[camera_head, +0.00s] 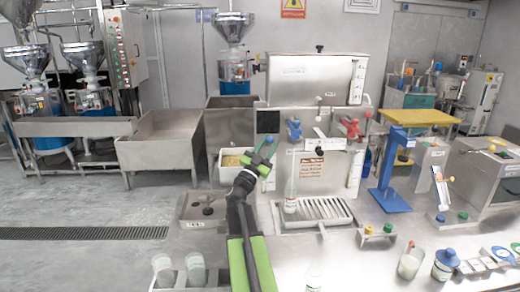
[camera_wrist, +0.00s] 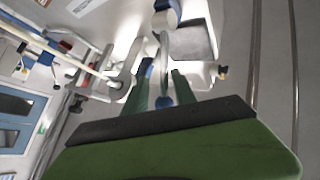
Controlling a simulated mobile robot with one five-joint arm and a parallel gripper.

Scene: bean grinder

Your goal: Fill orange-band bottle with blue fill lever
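The blue fill lever (camera_head: 294,129) is on the front of the steel filling machine (camera_head: 285,88), left of its red lever (camera_head: 352,128). My gripper (camera_head: 266,150) is raised in front of the machine, just left of and below the blue lever. In the wrist view its two green fingers (camera_wrist: 160,92) are apart, with a blue rounded knob (camera_wrist: 164,102) showing between them; I cannot tell whether they touch it. A clear bottle with a pale label (camera_head: 290,205) stands upright on the machine's tray below the blue lever. Its band colour is too small to tell.
The slotted drip tray (camera_head: 335,222) lies to the bottle's right. Two pale cups (camera_head: 194,270) stand at the lower left. A beaker (camera_head: 409,262) and a blue-capped bottle (camera_head: 445,264) stand at the right. A blue stand with a yellow top (camera_head: 392,195) is behind them.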

